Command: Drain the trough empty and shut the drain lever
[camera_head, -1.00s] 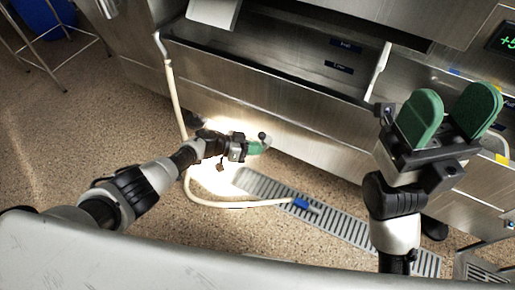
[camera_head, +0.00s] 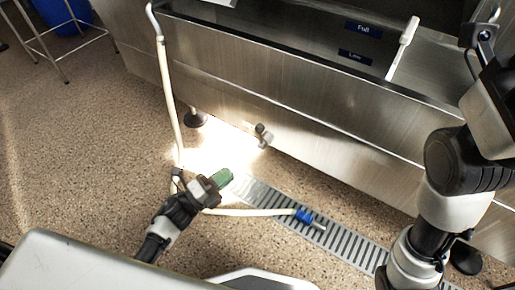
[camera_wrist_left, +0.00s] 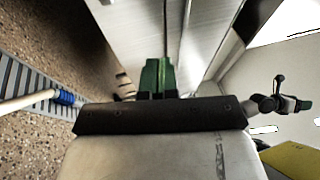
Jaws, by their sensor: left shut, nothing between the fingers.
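The long steel trough (camera_head: 300,105) runs across the top of the head view, with "Full" and "Low" labels on its inner wall. Its inside is dark, and I cannot tell whether liquid is in it. A small grey drain lever (camera_head: 264,136) sticks out below its front wall; its setting is unclear. My left gripper (camera_head: 221,178) has green fingers, shut and empty, below and left of the lever and apart from it. These fingers show in the left wrist view (camera_wrist_left: 157,76). My right arm rises at the right; a small green-tipped gripper, seemingly my right (camera_wrist_left: 303,105), shows there, jaws unclear.
A pale hose (camera_head: 172,105) hangs from the trough's left end and curves along the floor. Its blue nozzle (camera_head: 304,216) lies over the floor grate (camera_head: 345,239). A white-handled tool (camera_head: 403,46) leans in the trough. Open speckled floor lies to the left.

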